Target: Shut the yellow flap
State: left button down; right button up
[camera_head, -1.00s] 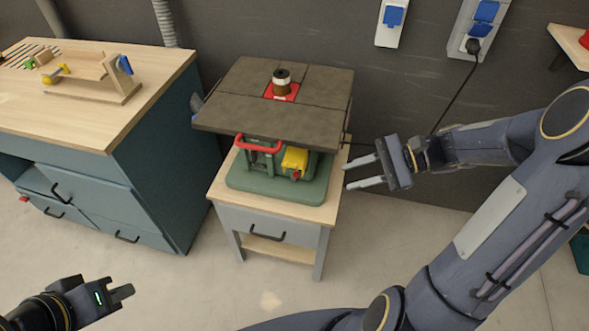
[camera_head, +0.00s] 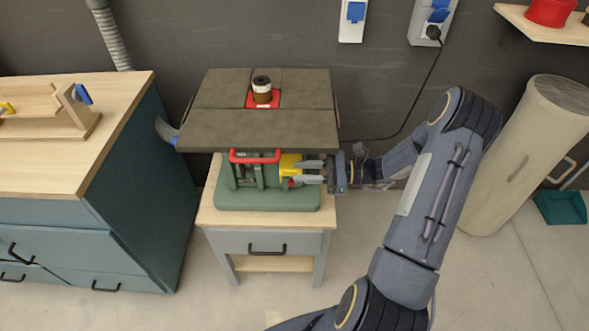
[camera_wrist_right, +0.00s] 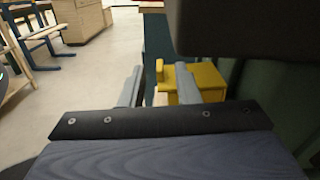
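The yellow flap (camera_head: 289,162) is on the front right of the green machine (camera_head: 240,196) under the dark table top. A small red part sits just below it. My right gripper (camera_head: 303,171) is at the flap's right side, pointing left, with its two fingers apart. In the right wrist view the yellow flap (camera_wrist_right: 210,80) lies beside and beyond the right-hand finger, and a narrow yellow piece shows between the fingers (camera_wrist_right: 160,69). I cannot tell whether a finger touches it, or how far the flap stands open. My left gripper is out of view.
A red handle (camera_head: 255,156) is left of the flap. The machine stands on a small cabinet (camera_head: 225,245). A workbench (camera_head: 110,140) is at the left.

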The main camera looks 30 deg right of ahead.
jog(key=shift+x, duration=1.15)
grip_shut()
